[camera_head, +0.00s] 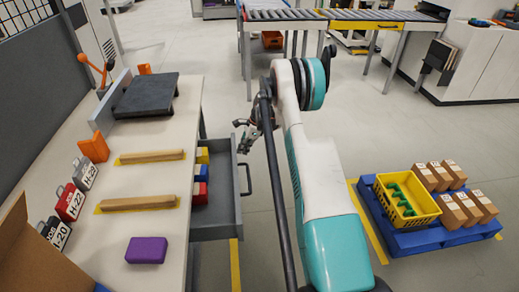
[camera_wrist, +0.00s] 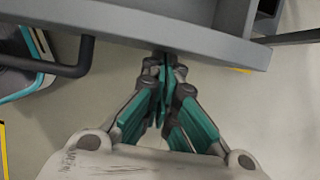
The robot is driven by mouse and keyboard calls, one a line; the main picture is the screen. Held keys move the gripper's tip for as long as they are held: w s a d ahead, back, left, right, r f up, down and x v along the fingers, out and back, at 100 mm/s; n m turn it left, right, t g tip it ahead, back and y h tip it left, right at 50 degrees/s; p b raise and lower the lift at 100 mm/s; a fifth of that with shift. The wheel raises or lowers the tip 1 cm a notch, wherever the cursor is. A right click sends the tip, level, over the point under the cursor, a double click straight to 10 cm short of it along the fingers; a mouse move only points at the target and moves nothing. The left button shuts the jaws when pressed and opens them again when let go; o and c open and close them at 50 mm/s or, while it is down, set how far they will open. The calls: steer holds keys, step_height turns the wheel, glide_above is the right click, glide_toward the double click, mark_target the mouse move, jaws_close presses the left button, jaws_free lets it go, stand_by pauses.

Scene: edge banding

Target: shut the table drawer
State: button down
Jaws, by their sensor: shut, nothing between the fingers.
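The grey table drawer (camera_head: 222,218) stands pulled out from the right side of the work table (camera_head: 118,184). Its bar handle (camera_head: 247,179) is on the outer front and also shows at the left of the wrist view (camera_wrist: 70,66). Yellow, red and blue blocks (camera_head: 201,173) lie in the drawer, partly under the tabletop. My gripper (camera_head: 243,143) is by the drawer's far front corner, shut and empty. In the wrist view its fingertips (camera_wrist: 166,64) meet the lower edge of the drawer front (camera_wrist: 150,28), to the right of the handle. I cannot tell whether they touch it.
Wooden strips (camera_head: 150,157), a purple block (camera_head: 147,250) and a dark plate (camera_head: 147,95) lie on the tabletop. A blue pallet (camera_head: 425,237) with a yellow crate (camera_head: 407,209) and boxes stands right. The floor between is open, apart from my arm.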

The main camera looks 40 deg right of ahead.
glide_above(212, 161)
steer(key=shift+s+a+b, duration=0.1)
steer(key=shift+a+b, duration=0.1)
steer(key=shift+b, duration=0.2)
steer(key=shift+d, duration=0.1)
